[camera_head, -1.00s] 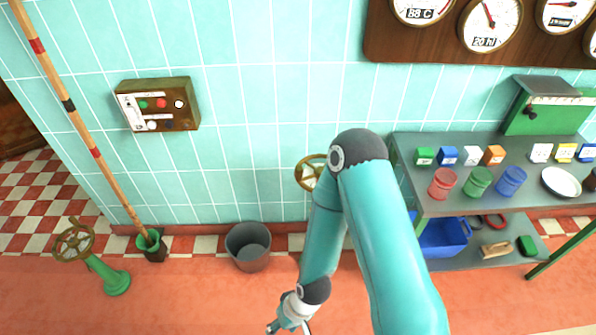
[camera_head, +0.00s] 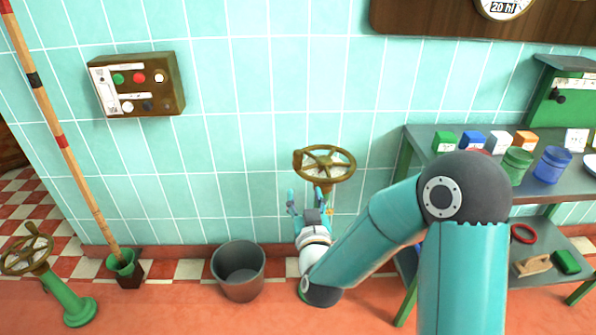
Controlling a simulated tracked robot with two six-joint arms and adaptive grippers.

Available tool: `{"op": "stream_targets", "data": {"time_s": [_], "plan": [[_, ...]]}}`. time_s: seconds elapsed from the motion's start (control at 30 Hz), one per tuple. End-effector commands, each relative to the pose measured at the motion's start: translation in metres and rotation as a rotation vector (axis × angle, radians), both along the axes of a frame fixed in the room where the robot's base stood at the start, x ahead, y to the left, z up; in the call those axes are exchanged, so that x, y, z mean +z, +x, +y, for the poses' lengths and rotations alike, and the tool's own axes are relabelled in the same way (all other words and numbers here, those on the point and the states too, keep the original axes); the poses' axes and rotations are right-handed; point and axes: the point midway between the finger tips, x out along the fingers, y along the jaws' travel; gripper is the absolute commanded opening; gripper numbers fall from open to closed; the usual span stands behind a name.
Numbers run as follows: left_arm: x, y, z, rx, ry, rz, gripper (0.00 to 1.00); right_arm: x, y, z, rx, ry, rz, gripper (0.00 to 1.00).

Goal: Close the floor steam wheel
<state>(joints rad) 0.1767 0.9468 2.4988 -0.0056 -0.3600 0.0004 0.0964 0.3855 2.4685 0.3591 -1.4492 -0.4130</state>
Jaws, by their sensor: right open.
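A brass handwheel (camera_head: 326,150) with spokes stands close to the tiled wall, on a stem mostly hidden behind my right arm. My right gripper (camera_head: 309,196) is open, its fingers pointing up toward the wheel, just below and to the left of its rim in the picture. I cannot tell whether a finger touches the wheel or stem. A second brass handwheel (camera_head: 27,249) sits tilted on a green floor pedestal (camera_head: 68,300) at the far left. I cannot tell which one is the floor steam wheel. My left gripper is out of view.
A grey bucket (camera_head: 239,268) stands on the floor left of my right arm. A striped pole (camera_head: 62,140) rises from a green holder (camera_head: 123,263). A shelf table (camera_head: 424,140) with coloured jars and boxes stands right. A control box (camera_head: 137,84) hangs on the wall.

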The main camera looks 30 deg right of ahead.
Motion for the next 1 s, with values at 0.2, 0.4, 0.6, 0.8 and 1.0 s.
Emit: {"op": "stream_targets", "data": {"time_s": [0.2, 0.4, 0.6, 0.8, 1.0], "plan": [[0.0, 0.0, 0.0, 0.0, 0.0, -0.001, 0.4, 0.004, 0.016, -0.011, -0.01, -0.008, -0.014, 0.53], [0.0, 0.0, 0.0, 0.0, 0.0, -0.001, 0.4, 0.003, 0.049, -0.028, -0.01, -0.007, -0.012, 0.53], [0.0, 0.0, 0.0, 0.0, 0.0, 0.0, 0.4, 0.003, 0.088, -0.049, -0.009, -0.007, -0.012, 0.53], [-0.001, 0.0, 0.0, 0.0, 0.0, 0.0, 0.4, 0.002, 0.122, -0.067, -0.008, -0.006, -0.011, 0.53], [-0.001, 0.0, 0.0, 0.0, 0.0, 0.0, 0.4, 0.002, 0.141, -0.077, -0.007, -0.006, -0.01, 0.53]]}}
